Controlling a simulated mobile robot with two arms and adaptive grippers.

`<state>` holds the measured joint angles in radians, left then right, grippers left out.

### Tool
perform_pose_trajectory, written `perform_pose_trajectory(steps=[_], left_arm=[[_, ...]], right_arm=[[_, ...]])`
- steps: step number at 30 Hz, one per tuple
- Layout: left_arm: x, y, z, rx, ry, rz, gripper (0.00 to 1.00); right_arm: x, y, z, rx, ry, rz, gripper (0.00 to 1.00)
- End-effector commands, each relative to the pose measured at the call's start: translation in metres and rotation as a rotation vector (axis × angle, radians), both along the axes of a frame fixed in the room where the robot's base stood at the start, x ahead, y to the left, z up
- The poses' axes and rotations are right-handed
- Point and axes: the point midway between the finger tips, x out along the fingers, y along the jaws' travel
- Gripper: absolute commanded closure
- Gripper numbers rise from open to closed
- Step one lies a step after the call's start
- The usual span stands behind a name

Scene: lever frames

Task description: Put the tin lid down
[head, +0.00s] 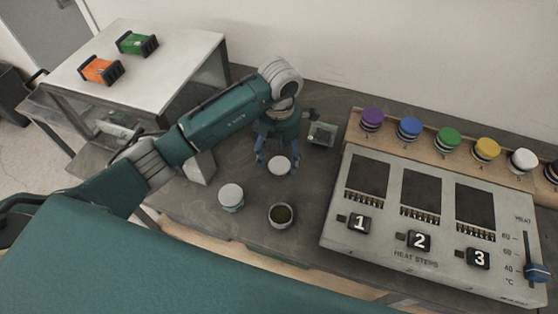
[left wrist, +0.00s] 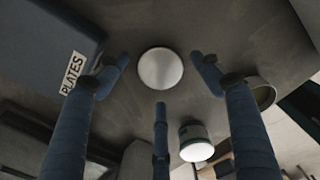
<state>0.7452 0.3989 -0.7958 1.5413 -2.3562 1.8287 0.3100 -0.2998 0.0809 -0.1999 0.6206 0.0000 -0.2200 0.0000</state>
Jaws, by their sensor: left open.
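The tin lid (head: 279,165) is a pale round disc that appears to lie flat on the dark worktop. It also shows in the left wrist view (left wrist: 160,68), apart from the fingers. My left gripper (head: 279,160) is over it, with its blue fingers open and spread around the lid. An open tin (head: 281,216) with dark contents stands in front of the lid. A second tin (head: 230,197) with a white top stands to its left. My right gripper is not in view.
A heater panel (head: 420,240) with numbered blocks fills the right. Behind it is a wooden rack (head: 465,161) with several coloured knob-topped pieces. A grey cabinet (head: 160,60) with orange and green items is at left.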

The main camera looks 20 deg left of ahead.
Motion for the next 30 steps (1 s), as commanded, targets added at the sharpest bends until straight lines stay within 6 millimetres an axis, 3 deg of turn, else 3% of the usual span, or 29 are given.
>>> perform_pose_trajectory(steps=[9, 13, 18, 30], left_arm=[[0.002, 0.000, 0.067, 0.001, -0.006, -0.001, 0.34], [0.002, 0.001, 0.087, 0.003, -0.003, 0.000, 0.34], [0.000, 0.000, 0.098, 0.002, -0.001, 0.000, 0.34], [0.000, 0.000, 0.099, 0.001, 0.001, 0.000, 0.34]], right_arm=[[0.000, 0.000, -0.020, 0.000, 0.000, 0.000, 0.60], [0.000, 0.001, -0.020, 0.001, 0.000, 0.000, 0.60], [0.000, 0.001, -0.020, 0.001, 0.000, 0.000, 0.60], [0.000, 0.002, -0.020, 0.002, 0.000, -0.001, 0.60]])
